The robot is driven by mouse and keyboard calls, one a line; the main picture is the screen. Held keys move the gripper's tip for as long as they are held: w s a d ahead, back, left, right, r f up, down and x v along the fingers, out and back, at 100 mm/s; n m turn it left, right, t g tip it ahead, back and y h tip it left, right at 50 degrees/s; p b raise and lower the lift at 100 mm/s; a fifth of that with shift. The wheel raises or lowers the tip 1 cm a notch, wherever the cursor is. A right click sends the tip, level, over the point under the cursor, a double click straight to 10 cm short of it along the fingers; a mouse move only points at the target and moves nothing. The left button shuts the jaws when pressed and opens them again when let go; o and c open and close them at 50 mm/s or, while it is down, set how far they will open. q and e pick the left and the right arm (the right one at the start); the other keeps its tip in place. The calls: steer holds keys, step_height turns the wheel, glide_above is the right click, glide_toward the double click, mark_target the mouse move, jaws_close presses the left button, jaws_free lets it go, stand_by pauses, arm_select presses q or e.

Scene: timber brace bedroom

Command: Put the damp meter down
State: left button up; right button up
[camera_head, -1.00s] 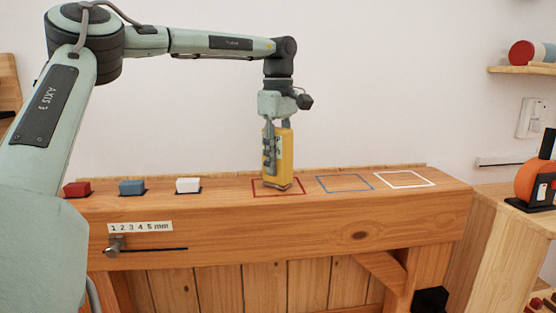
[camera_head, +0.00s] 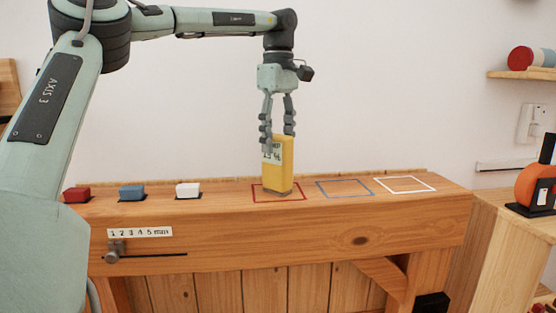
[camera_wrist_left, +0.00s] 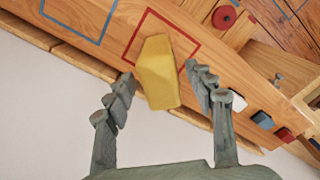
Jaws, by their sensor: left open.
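The damp meter (camera_head: 279,172) is a yellow block with a pale label. It stands upright on the timber ledge, inside the red square outline (camera_head: 257,201). My left gripper (camera_head: 277,136) is open, its fingers apart just above and around the meter's top. In the left wrist view the meter (camera_wrist_left: 158,75) shows between the spread fingers of the gripper (camera_wrist_left: 160,84), with the red outline (camera_wrist_left: 195,46) around its base. My right gripper is not in view.
A blue outline (camera_head: 345,188) and a white outline (camera_head: 405,184) lie to the right on the ledge (camera_head: 330,218). Red (camera_head: 77,194), blue (camera_head: 132,192) and white (camera_head: 188,189) blocks sit to the left. An orange device (camera_head: 537,186) stands at far right.

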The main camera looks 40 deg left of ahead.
arm_select(q)
step_height(320, 180, up, 6)
steer(key=shift+f, duration=0.15)
stand_by(0.6)
